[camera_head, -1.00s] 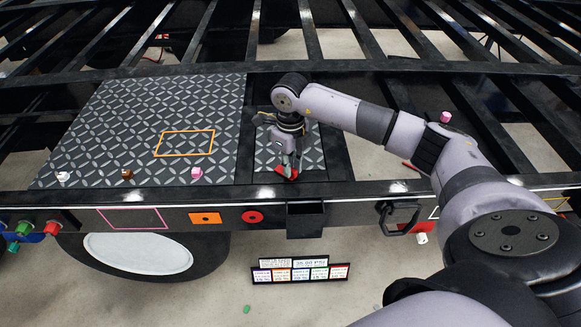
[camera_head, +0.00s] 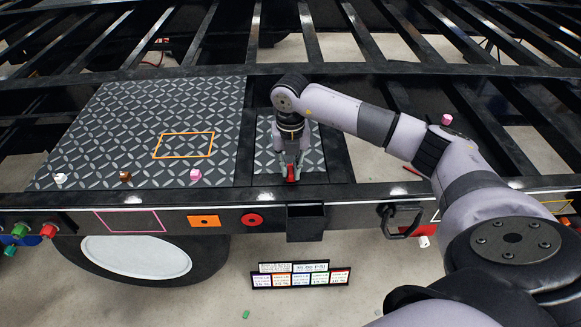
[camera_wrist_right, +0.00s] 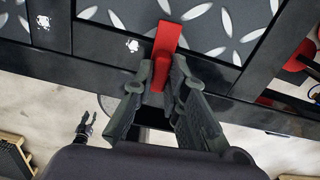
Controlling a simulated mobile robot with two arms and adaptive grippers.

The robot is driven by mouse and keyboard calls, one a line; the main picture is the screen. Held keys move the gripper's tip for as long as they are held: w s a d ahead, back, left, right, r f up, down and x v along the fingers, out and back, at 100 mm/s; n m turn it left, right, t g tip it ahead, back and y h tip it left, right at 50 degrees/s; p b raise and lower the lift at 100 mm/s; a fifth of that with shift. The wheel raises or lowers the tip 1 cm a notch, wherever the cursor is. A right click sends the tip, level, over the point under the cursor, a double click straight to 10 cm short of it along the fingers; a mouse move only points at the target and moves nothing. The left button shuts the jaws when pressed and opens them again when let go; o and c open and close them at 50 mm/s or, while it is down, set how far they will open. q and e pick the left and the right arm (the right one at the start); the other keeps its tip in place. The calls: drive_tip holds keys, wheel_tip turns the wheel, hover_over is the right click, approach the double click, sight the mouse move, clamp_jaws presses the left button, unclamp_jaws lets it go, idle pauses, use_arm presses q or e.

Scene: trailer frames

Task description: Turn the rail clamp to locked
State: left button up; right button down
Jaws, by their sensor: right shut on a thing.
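The red rail clamp handle (camera_head: 291,177) is at the front edge of the small diamond-plate panel (camera_head: 263,158), just behind the frame rail. My right gripper (camera_head: 291,166) points down over it and is shut on it. In the right wrist view the red handle (camera_wrist_right: 168,42) runs between the two fingers of the right gripper (camera_wrist_right: 164,76) and sticks out past them over the plate. The clamp's base is hidden. A small dark gripper, which looks like my left one (camera_wrist_right: 87,123), hangs low with its fingers apart. It is outside the head view.
A large plate (camera_head: 110,130) with an orange outline and several small knobs lies to the left. A black bracket (camera_head: 306,222) and a black loop handle (camera_head: 398,219) stick out from the rail (camera_head: 350,197). A label board (camera_head: 300,275) stands below. Dark crossbars fill the back.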

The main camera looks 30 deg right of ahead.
sight(291, 170)
drive_tip(key=shift+w+r+m, duration=0.1)
drive_tip(key=shift+m, duration=0.4)
drive_tip(key=c, duration=1.6)
unclamp_jaws()
wheel_tip(291, 170, up, 12)
